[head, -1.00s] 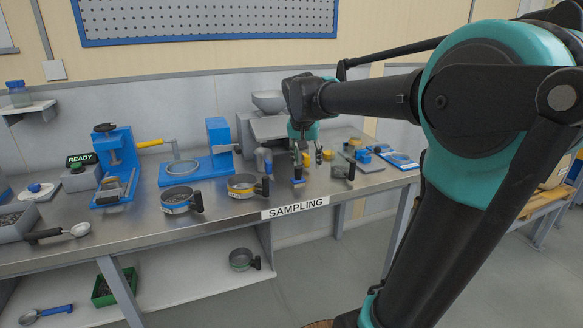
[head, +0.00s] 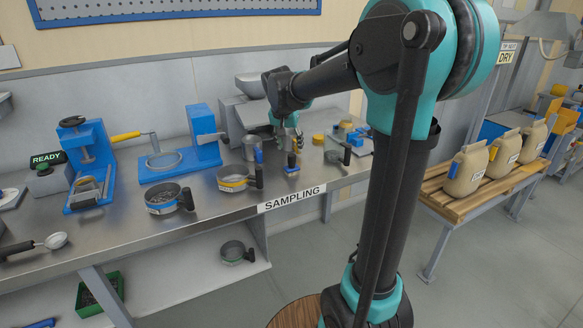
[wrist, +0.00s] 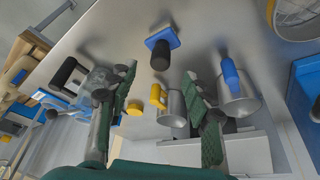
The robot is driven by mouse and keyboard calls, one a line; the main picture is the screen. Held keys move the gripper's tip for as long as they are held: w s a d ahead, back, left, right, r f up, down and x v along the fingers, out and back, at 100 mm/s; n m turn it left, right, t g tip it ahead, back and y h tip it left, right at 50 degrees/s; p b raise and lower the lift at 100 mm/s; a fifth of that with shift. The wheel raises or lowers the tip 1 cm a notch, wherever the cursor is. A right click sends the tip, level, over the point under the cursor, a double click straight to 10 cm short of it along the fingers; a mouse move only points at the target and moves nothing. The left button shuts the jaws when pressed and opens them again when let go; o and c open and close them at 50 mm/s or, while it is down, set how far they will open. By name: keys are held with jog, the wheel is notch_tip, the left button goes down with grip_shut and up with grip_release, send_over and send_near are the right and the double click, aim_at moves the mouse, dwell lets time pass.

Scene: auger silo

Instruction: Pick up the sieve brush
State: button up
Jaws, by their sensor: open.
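The sieve brush seems to be the blue square block with an upright black handle (head: 292,165) near the bench's front edge. In the wrist view, the same brush (wrist: 160,55) stands just beyond the fingertips, roughly centred between them. My gripper (head: 287,137) is above the bench, behind the brush. In the wrist view, my gripper (wrist: 159,74) is open, its two green-padded fingers apart with nothing held between them.
A yellow-handled metal cup (wrist: 173,108) and a blue-handled cup (wrist: 238,95) stand close by. A black-handled vessel (head: 338,152) and a yellow-lidded pot (head: 318,139) are to the right. A yellow-banded sieve (head: 234,179) is left of the brush. Bags stand on a pallet (head: 432,190).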

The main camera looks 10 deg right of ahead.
aim_at(291, 155)
jog(key=shift+x, duration=3.65)
grip_shut()
